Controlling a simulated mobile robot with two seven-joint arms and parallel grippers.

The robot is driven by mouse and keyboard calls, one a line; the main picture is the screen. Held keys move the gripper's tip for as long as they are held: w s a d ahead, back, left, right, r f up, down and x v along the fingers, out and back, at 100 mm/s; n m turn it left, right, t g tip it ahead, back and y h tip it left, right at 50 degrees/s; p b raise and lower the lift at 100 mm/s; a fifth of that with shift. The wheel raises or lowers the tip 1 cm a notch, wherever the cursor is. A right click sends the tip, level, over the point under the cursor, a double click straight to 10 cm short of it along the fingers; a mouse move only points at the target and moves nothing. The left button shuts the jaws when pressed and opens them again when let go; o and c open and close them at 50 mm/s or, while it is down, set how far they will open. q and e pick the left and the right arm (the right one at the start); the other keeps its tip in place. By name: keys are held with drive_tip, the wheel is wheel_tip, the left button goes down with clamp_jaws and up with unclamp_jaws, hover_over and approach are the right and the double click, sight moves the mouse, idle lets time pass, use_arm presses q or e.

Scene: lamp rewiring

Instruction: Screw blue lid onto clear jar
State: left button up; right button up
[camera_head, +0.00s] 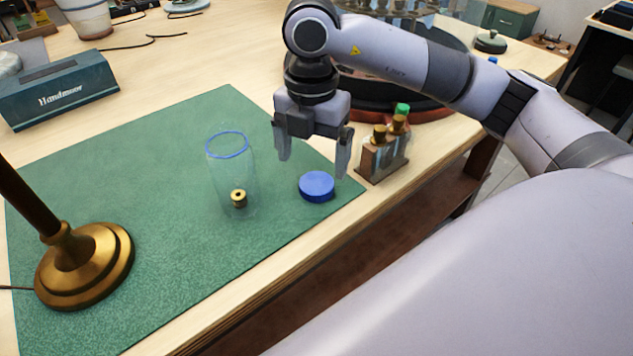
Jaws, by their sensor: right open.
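A clear jar (221,175) with a blue rim stands upright and open on the green mat. A small brass piece (239,198) shows through its wall near the bottom. The blue lid (316,186) lies flat on the mat to the right of the jar, apart from it. My right gripper (313,168) points down above the lid, with its fingers spread and nothing between them. Its fingertips look higher than the lid, but the exact gap is hard to tell. My left gripper is not in the picture.
A brass lamp base (84,262) stands at the left of the green mat (170,265). A wooden rack (383,158) with small bottles stands close to the right of my right gripper. A dark teal box (60,90) sits at the back left. The mat's front middle is clear.

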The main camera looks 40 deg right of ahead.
sight(315, 185)
drive_tip(key=shift+s+f, duration=0.15)
drive_tip(key=shift+f, duration=1.2)
drive_tip(key=shift+s+f, duration=0.1)
drive_tip(key=shift+f, duration=1.2)
drive_tip(key=c, duration=1.1)
